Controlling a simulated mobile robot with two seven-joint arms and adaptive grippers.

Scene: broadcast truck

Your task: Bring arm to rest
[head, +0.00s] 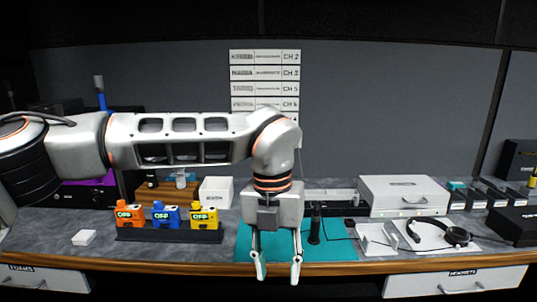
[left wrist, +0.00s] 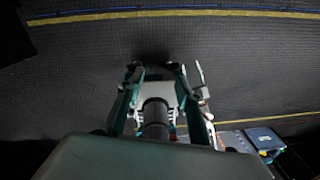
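My left arm (head: 185,135) reaches in from the left in the head view, stretched across the bench and bent down at the wrist. My left gripper (head: 279,274) points down in front of the teal mat, with its fingertips about level with or below the bench's front edge. Its two fingers are apart, with nothing held between them. In the left wrist view, the left gripper (left wrist: 157,70) also shows its fingers apart, over dark floor. My right arm and right gripper are not in view.
The bench (head: 65,232) holds a black rack (head: 170,235) with orange, blue and yellow packs. On the teal mat (head: 340,248) stands a black upright device (head: 315,225). Headphones (head: 440,232) and a white case (head: 405,195) are to the right. Drawers (head: 455,284) sit below.

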